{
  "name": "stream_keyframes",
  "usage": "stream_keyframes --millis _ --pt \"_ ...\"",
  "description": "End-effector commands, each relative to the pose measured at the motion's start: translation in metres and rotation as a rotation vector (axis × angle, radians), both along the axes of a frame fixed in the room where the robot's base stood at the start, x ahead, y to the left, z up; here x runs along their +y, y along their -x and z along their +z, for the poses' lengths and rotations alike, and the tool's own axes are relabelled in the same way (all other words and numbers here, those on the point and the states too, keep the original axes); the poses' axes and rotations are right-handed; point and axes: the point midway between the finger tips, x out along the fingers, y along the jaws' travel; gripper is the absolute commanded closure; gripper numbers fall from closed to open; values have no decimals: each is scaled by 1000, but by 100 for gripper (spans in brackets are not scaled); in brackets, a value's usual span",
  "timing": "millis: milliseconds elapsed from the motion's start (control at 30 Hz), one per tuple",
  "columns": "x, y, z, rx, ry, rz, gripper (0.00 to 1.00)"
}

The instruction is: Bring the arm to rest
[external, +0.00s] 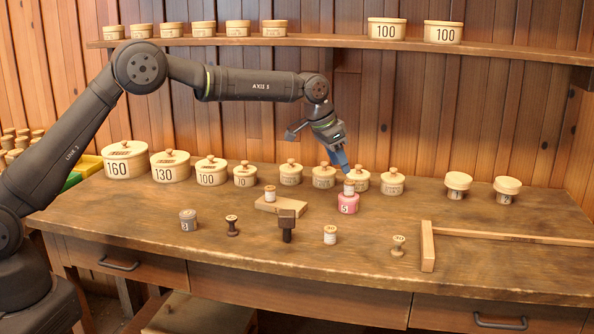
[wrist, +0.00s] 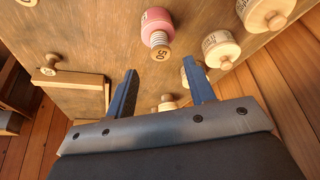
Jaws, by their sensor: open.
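My gripper (external: 344,168) is open and empty, tilted downward over the back middle of the bench. Its two blue fingers show apart in the wrist view (wrist: 160,70). Just below the fingertips in the external view, a small wooden spool (external: 349,187) stands on a pink round weight (external: 348,204) marked 5. In the wrist view the spool (wrist: 160,50), marked 50, and the pink weight (wrist: 157,22) lie ahead of the gap between the fingers. The spool appears apart from both fingers.
Lidded tubs (external: 291,172) line the back of the bench (external: 480,258), close around my gripper. A wooden block (external: 280,204) bears another spool (external: 270,192). A dark stand (external: 287,225) and small spools stand in front. A wooden rail (external: 428,246) lies right. A shelf (external: 300,41) runs above.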

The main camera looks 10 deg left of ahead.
Motion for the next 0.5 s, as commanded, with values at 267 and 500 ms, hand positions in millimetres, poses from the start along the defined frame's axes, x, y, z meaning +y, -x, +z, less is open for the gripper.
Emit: stream_keyframes --millis 267,500 --pt "14 9 36 4 -4 0 51" --pt "-3 -2 -11 3 -3 0 51"
